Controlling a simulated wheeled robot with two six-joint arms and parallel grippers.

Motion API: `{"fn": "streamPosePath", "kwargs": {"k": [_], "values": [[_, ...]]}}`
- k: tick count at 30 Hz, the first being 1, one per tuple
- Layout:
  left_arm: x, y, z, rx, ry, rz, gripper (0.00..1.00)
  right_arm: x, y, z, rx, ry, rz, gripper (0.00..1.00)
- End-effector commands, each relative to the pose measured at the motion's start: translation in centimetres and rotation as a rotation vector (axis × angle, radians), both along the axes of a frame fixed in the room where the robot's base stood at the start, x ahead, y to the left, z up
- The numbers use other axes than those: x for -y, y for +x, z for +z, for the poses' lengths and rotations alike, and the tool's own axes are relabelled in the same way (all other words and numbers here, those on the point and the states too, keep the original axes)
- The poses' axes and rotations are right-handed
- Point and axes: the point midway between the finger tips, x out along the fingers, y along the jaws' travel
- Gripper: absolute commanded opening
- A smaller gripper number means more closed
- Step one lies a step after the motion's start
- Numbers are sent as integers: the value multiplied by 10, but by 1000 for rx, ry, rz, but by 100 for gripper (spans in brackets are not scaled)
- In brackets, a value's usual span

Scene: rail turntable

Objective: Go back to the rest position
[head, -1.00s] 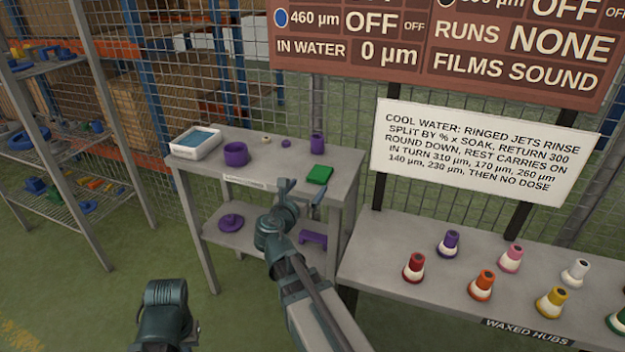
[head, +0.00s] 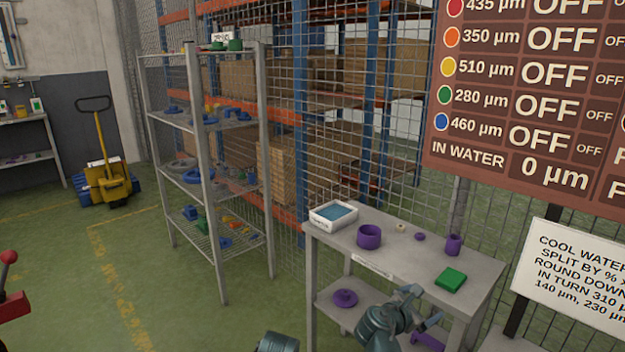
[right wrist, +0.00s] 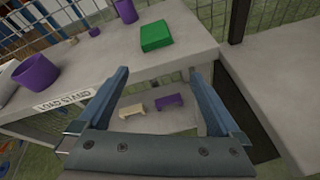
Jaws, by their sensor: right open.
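My right gripper (head: 413,294) is at the front edge of the grey stand (head: 400,247) in the head view. In the right wrist view its two blue-grey fingers (right wrist: 157,72) are spread apart, with nothing between them. A green block (head: 450,280) lies on the stand top beyond the gripper, apart from it; it also shows in the right wrist view (right wrist: 156,36). A dark teal part of my own arm (head: 275,342) shows at the bottom edge, but no left gripper fingers are seen.
The stand top also carries a white tray of blue liquid (head: 320,223), a purple cup (head: 368,237) and a purple cylinder (head: 453,245). Its lower shelf holds purple parts (head: 345,298). A wire rack (head: 215,180) stands left. The green floor (head: 190,310) between is clear.

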Motion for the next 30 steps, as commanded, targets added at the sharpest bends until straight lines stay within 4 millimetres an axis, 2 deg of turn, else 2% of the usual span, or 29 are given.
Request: {"fn": "streamPosePath", "kwargs": {"k": [1,3,5,9,12,16,21,30], "values": [[0,0,37,0,0,0,0,-17,-9,20,53,148,-58,100],[0,0,62,0,0,0,0,-42,-24,19,122,367,-172,100],[0,0,83,0,0,0,0,-65,-39,18,169,544,-284,100],[0,0,128,0,0,1,0,-128,-79,21,225,891,-588,100],[0,0,155,0,0,1,0,-171,-110,28,229,1061,-816,100],[0,0,180,0,0,1,0,-216,-146,39,208,1178,-1066,100],[0,0,193,0,0,1,0,-248,-174,48,184,1225,-1259,100],[0,0,193,0,0,1,0,-255,-180,47,180,1231,-1308,100]]}}
